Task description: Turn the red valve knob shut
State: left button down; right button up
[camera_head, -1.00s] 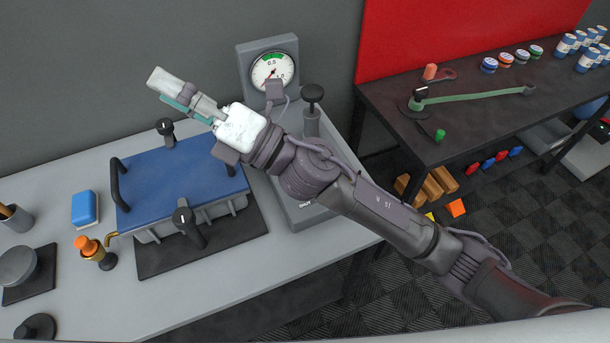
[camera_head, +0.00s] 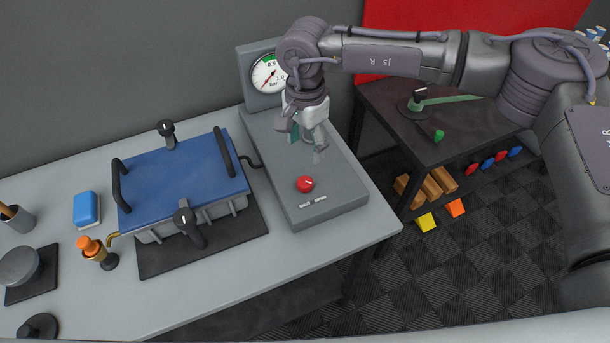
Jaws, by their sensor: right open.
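The red valve knob (camera_head: 305,184) sits on top of a grey box unit (camera_head: 342,183), near its front end, with a small white marker line on it. A white label strip lies in front of it. A round pressure gauge (camera_head: 267,75) stands at the back of the unit, partly covered by my right arm. My right gripper (camera_head: 306,150) is open and empty, pointing down above the unit, behind the knob and apart from it. My left gripper is not in view.
A blue-lidded box (camera_head: 180,178) with black handles and clamps stands left of the unit. An orange-topped brass fitting (camera_head: 94,250) and a blue-and-white block (camera_head: 87,208) lie farther left. A dark table (camera_head: 400,140) stands right. The grey bench front is clear.

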aim_at(305, 181)
notch_tip(305, 181, down, 12)
jog(key=p, duration=0.3)
jog(key=shift+r, duration=0.1)
jog(key=c, duration=1.1)
jog(key=shift+c, duration=0.2)
